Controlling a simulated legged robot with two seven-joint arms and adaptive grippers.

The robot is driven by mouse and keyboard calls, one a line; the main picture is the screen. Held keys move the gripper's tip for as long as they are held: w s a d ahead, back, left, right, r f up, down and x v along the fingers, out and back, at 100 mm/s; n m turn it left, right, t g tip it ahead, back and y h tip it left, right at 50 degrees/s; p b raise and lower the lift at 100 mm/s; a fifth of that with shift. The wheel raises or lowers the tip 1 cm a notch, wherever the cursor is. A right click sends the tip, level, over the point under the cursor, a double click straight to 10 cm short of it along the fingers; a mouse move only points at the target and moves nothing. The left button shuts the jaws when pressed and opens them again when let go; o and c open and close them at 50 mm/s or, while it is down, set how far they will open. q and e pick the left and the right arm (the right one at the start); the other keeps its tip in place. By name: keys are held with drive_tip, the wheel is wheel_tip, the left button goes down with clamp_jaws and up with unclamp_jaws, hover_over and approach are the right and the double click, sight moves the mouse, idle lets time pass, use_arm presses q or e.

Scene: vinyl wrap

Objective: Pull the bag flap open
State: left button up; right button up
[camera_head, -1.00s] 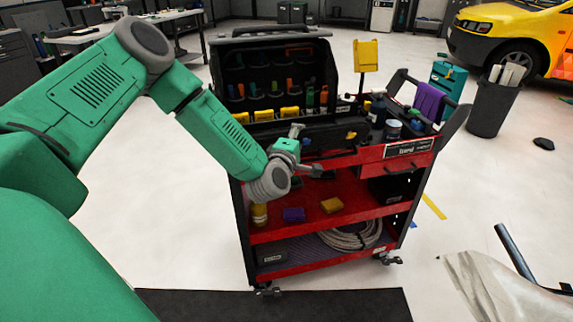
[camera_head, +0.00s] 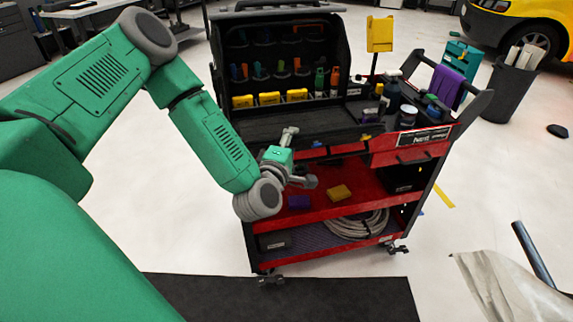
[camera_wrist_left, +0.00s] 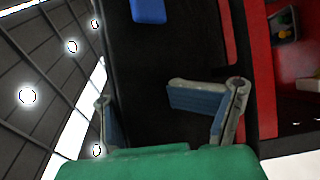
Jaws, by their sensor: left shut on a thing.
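The black tool bag (camera_head: 224,60) stands on the top of the red cart with its inside facing me. Its black flap (camera_head: 310,123) is folded down toward me, out over the cart's front edge. My left gripper (camera_head: 298,158) is at the flap's near left edge, shut on it. In the left wrist view, the two fingers of my left gripper (camera_wrist_left: 155,110) stand on either side of the dark flap (camera_wrist_left: 150,60). The exact contact is hard to see there. My right gripper is in neither view.
The red cart (camera_head: 330,217) has lower shelves with a yellow block (camera_head: 340,192), a purple block (camera_head: 299,202) and a coiled hose (camera_head: 350,226). Bottles and cans crowd its top right. A dark bin (camera_head: 508,92) stands at right.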

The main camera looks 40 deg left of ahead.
use_arm(q)
drive_tip(key=shift+s+d+f, duration=0.3)
drive_tip(key=shift+s+f, duration=0.2)
drive_tip(key=shift+s, duration=0.3)
drive_tip(key=v, duration=0.2)
drive_tip(key=shift+s+d+r+b, duration=0.15)
drive_tip(key=shift+s+d+b, duration=0.05)
drive_tip(key=shift+d+b, duration=0.15)
drive_tip(key=shift+s+d+f, duration=0.2)
drive_tip(key=shift+s+d, duration=0.15)
drive_tip(key=shift+s, duration=0.05)
drive_tip(key=shift+s+f, duration=0.2)
drive_tip(key=shift+s, duration=0.3)
drive_tip(key=shift+s+f, duration=0.15)
drive_tip(key=shift+s, duration=0.35)
drive_tip(key=shift+d, duration=0.15)
drive_tip(key=v, duration=1.2)
